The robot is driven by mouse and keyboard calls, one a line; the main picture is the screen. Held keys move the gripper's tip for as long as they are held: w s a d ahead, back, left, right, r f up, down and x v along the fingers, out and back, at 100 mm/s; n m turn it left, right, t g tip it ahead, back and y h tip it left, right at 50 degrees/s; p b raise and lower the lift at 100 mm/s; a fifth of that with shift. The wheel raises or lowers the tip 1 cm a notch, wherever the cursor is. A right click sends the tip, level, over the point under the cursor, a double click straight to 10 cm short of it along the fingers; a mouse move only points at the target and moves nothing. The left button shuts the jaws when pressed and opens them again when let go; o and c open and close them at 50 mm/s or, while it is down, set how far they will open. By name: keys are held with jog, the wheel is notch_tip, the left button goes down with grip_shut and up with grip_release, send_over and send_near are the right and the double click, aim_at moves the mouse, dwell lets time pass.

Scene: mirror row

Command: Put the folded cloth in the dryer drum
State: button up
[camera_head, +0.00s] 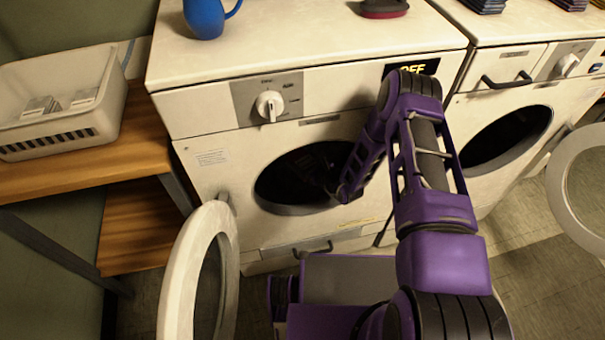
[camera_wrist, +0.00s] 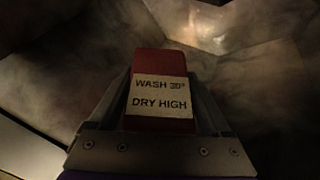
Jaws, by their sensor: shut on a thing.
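My gripper (camera_wrist: 160,92) is shut on a red folded cloth (camera_wrist: 160,63), which carries a pale label reading "WASH 30° DRY HIGH". In the wrist view, the curved grey metal wall of a drum (camera_wrist: 255,80) surrounds them, and the cloth is held between the fingers. In the head view, my arm reaches through the round open doorway of the left machine, into its dark drum (camera_head: 285,180). The gripper end (camera_head: 335,190) is dim there, and the cloth cannot be made out in that view. Whether the cloth touches the drum wall is unclear.
The left machine's round door (camera_head: 176,275) stands open at lower left. A display above the doorway reads OFF (camera_head: 411,69). A second machine (camera_head: 505,135) at right also has its door (camera_head: 580,185) open. A blue jug (camera_head: 205,18) stands on top; a white basket (camera_head: 60,105) sits left.

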jog(key=shift+f+b, duration=0.6)
jog(key=shift+f, duration=2.7)
jog(key=shift+f, duration=0.1)
jog(key=o, duration=1.2)
jog(key=p+v, duration=0.2)
jog(key=v, duration=1)
jog(key=shift+a, duration=0.1)
